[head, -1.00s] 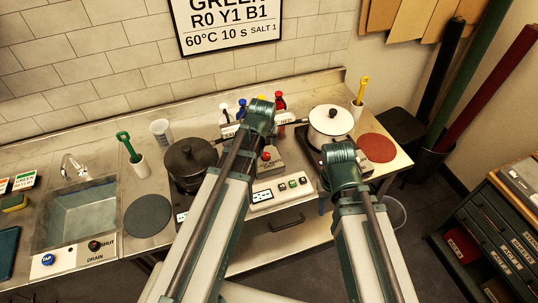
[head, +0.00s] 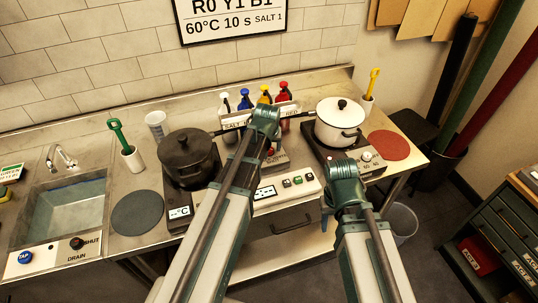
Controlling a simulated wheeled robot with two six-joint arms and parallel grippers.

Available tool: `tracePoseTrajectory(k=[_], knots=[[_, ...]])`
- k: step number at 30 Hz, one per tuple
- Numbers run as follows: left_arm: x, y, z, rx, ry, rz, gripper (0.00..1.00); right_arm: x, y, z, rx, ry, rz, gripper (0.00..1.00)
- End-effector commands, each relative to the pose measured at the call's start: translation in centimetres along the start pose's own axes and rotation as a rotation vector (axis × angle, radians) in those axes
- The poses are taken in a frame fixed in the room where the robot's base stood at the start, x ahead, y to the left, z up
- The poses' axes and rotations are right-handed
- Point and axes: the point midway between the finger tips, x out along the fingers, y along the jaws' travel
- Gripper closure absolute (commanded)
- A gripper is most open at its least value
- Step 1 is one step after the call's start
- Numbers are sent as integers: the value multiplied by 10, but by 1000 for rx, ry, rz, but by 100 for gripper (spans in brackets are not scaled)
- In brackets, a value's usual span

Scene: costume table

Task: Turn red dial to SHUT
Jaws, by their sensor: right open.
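The bottle rack (head: 233,123) stands at the back of the counter, with white, blue, yellow and red-capped bottles. Its right end is labelled RED. A small red spot (head: 270,152) shows below the rack beside my left arm; I cannot tell whether it is the red dial or how it is set. A dark knob (head: 76,243) sits by the words SHUT and DRAIN at the sink front. My left arm crosses in front of the rack, and its gripper is hidden. My right gripper (head: 323,212) is mostly hidden by its arm, in front of the counter, open and apart from the rack.
A black pot (head: 188,156) stands on the left hotplate and a white pot (head: 339,120) on the right one. A grey round mat (head: 137,212) and a red one (head: 389,145) lie flat. The sink (head: 64,215) is at left, a drawer cabinet (head: 495,235) at right.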

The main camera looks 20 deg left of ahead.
Motion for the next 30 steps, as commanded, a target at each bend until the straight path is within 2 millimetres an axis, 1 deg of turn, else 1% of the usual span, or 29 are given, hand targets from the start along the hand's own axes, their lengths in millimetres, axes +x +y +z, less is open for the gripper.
tracePoseTrajectory(k=[1,3,12,23,24,30], knots=[[9,0,1,0,0,0,32,9,-1,0,0,0,0,50],[12,0,0,0,0,0,32,11,-1,-1,0,0,0,50],[11,0,0,0,0,0,32,10,-1,-1,0,0,0,50],[11,0,0,0,0,0,97,10,-1,-1,0,0,0,50],[11,0,0,0,0,0,100,10,-1,-1,0,0,0,50],[11,0,0,4,0,2,100,10,-1,-1,0,0,0,50]])
